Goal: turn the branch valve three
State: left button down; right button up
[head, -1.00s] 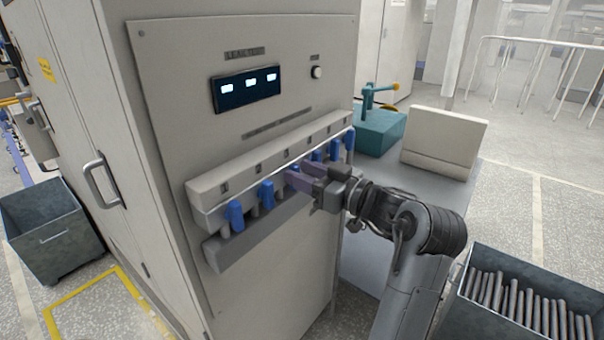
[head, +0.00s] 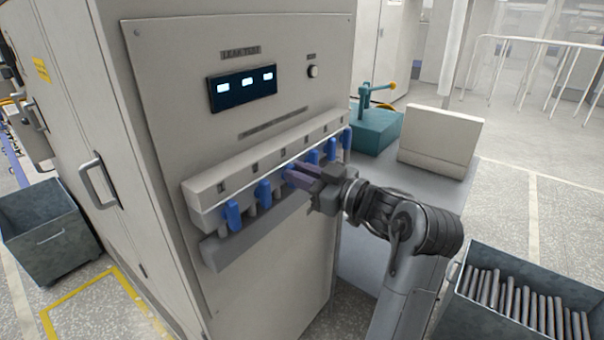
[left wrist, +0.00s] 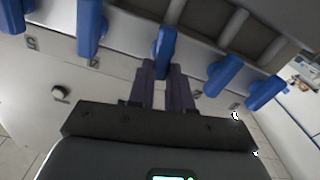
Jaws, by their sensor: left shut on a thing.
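A row of blue valve handles hangs below a pale manifold bar (head: 262,157) on the cabinet front. My left gripper (head: 291,174) is shut on the third handle from the left. In the left wrist view this valve three handle (left wrist: 164,46) stands between the two dark fingertips (left wrist: 164,70). There it points along the fingers, with a slight tilt. In the head view the fingers mostly cover it. My right gripper is not in view.
Neighbouring blue handles (head: 264,191) and (head: 313,157) sit close on both sides of my fingers. A grey ledge (head: 228,247) runs below the row. A display (head: 243,89) is above. A bin of rods (head: 515,298) stands at the lower right.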

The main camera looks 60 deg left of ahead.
pick_arm(q)
jog(key=n, duration=0.2)
jog(key=n+b, duration=0.1)
jog(key=n, duration=0.1)
jog(key=s+f+n+b, duration=0.1)
jog(key=n, duration=0.2)
jog(key=shift+d, duration=0.2)
jog(key=n+b, duration=0.2)
jog(key=n, duration=0.1)
jog(key=n+b, duration=0.1)
jog(key=shift+s+f+n, duration=0.15)
jog(key=shift+f+n, duration=0.15)
jog(key=shift+n, duration=0.1)
jog(key=n+b, duration=0.2)
jog(key=n, duration=0.1)
jog(key=shift+f, duration=0.15)
jog(key=shift+n+b, duration=0.35)
jog(key=shift+n, duration=0.05)
jog(key=c, duration=1)
grip_release()
jog(key=shift+c, duration=0.2)
jog(key=shift+d, duration=0.15)
